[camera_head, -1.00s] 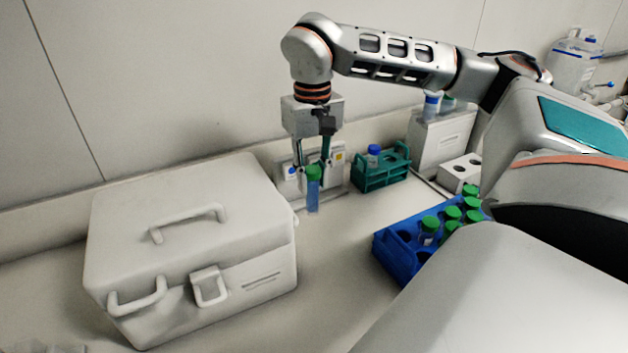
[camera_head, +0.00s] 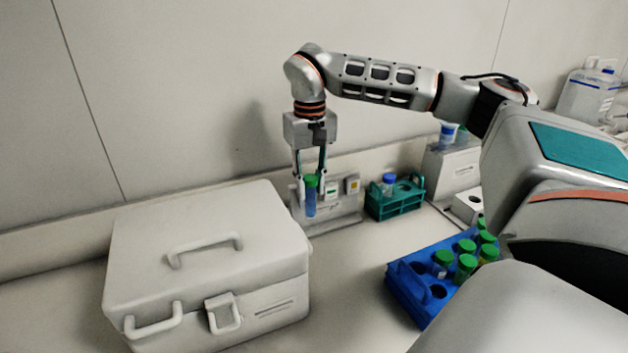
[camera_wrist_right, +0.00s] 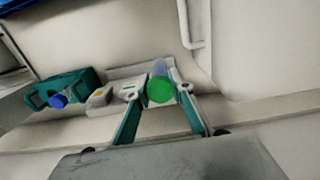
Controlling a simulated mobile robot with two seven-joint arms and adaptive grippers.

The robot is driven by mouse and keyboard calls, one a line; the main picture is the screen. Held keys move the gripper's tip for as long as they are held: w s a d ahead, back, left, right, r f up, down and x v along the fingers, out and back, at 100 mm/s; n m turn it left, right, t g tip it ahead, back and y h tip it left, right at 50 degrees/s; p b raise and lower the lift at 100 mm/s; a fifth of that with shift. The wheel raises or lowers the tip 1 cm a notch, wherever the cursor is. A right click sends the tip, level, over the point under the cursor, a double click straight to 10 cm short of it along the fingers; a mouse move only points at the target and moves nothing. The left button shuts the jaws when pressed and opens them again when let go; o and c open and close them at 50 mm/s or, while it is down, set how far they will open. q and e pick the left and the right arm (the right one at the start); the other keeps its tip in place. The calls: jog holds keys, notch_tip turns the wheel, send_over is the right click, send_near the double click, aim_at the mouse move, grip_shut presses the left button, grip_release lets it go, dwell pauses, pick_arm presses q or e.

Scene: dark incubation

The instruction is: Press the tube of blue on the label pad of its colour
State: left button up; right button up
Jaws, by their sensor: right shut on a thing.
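My right gripper (camera_head: 311,183) is shut on a tube with blue contents and a green cap (camera_head: 311,196). It holds the tube upright in front of the label pad stand (camera_head: 335,214) by the wall. A pad with a yellow mark (camera_head: 352,184) and a pad with a green mark (camera_head: 332,190) show on the stand; the tube and fingers cover its left part. In the right wrist view the green cap (camera_wrist_right: 160,90) sits between the fingertips, with the stand (camera_wrist_right: 126,72) behind. I cannot tell whether the tube touches a pad. My left gripper is out of view.
A white lidded box (camera_head: 210,265) stands at the left. A teal rack (camera_head: 395,202) with a blue-capped bottle is right of the stand. A blue rack (camera_head: 405,290) holds several green-capped tubes. The bench between box and blue rack is clear.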

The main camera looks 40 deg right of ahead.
jog(key=shift+w, duration=0.1)
jog(key=shift+w+d+p, duration=0.2)
jog(key=shift+w+p, duration=0.3)
jog(key=shift+p, duration=0.1)
dwell(0.6)
jog(key=shift+s, duration=0.1)
dwell(0.6)
jog(key=shift+s+a+p, duration=0.2)
jog(key=shift+s+p, duration=0.05)
jog(key=shift+s, duration=0.3)
jog(key=shift+s+a+p, duration=0.2)
jog(key=shift+s, duration=0.35)
jog(key=s, duration=0.2)
jog(key=s+a, duration=0.1)
jog(key=s, duration=0.1)
jog(key=shift+s+a, duration=0.15)
jog(key=shift+a, duration=0.05)
